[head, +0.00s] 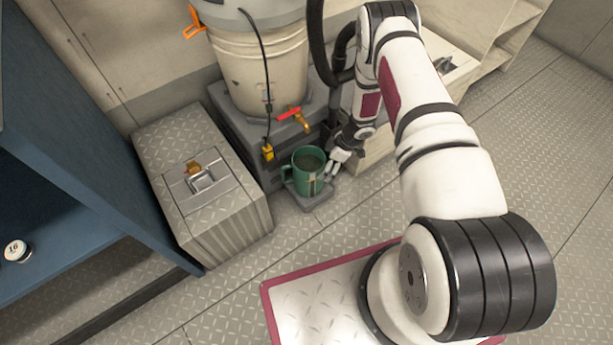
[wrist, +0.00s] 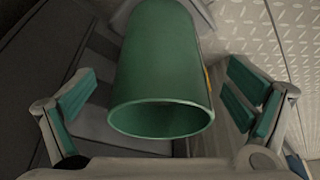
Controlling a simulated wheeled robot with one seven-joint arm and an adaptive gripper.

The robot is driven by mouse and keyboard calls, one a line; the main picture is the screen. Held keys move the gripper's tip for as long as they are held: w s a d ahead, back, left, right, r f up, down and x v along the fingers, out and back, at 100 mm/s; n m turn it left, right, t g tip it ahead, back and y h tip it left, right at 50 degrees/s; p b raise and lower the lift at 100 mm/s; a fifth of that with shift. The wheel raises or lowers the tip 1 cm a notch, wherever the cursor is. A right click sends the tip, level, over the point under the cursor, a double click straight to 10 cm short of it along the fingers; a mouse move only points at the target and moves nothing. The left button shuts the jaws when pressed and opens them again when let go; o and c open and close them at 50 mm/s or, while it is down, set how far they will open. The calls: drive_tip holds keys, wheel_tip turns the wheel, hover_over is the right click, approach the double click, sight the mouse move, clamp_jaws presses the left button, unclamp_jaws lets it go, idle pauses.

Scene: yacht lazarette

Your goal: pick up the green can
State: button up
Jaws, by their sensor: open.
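The green can (head: 308,174) looks like a mug with a handle on its left. It stands upright on a small grey ledge (head: 318,200) at the foot of the large beige barrel. In the wrist view the green can (wrist: 160,70) fills the upper middle, its open rim towards the camera. My gripper (head: 338,163) is just to the right of the can in the head view. In the wrist view my gripper's (wrist: 160,112) green-padded fingers are spread, one on each side of the can with gaps showing.
A beige barrel (head: 262,70) with a red-handled tap (head: 296,116) stands above and behind the can. A ridged metal box (head: 190,222) with a latch is to the left. A blue shelf (head: 75,120) is further left. Bare tread-plate floor lies in front.

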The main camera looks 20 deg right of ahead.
sight(303, 174)
drive_tip(key=w+a+f+b, duration=0.1)
drive_tip(key=w+a+b, duration=0.1)
drive_tip(key=a, duration=0.4)
drive_tip(key=shift+w+a, duration=0.2)
drive_tip(key=shift+w, duration=0.4)
drive_tip(key=c, duration=1.3)
drive_tip(key=shift+w, duration=0.1)
drive_tip(key=shift+c, duration=1.4)
drive_tip(key=shift+r, duration=0.2)
